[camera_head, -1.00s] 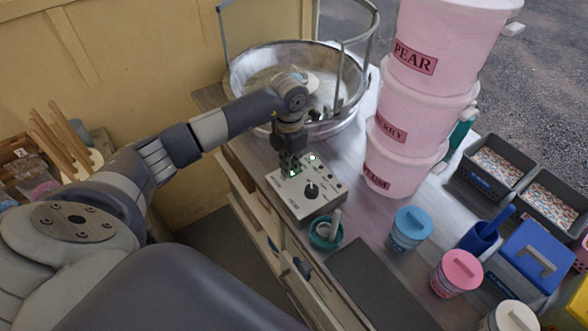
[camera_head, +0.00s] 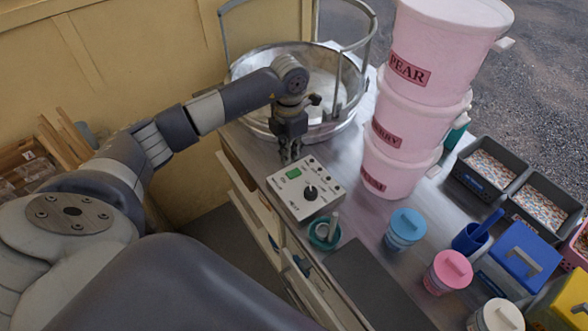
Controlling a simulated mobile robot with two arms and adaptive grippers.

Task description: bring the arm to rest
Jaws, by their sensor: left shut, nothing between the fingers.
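My left arm comes in from the left, and its gripper (camera_head: 289,155) points down just behind the control box. The gripper is shut with nothing in it. The pale control box (camera_head: 292,206) has a green lit display, a black knob and small buttons. The fingertips look close to the box's back edge; I cannot tell whether they touch anything. My right gripper is not in view.
A metal bowl (camera_head: 252,65) with a hoop frame stands behind the gripper. Stacked pink tubs (camera_head: 392,174) stand to the right. A teal cup (camera_head: 319,243), a blue-lidded jar (camera_head: 404,230) and a pink-lidded jar (camera_head: 447,271) stand in front. A dark mat (camera_head: 375,285) is bare.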

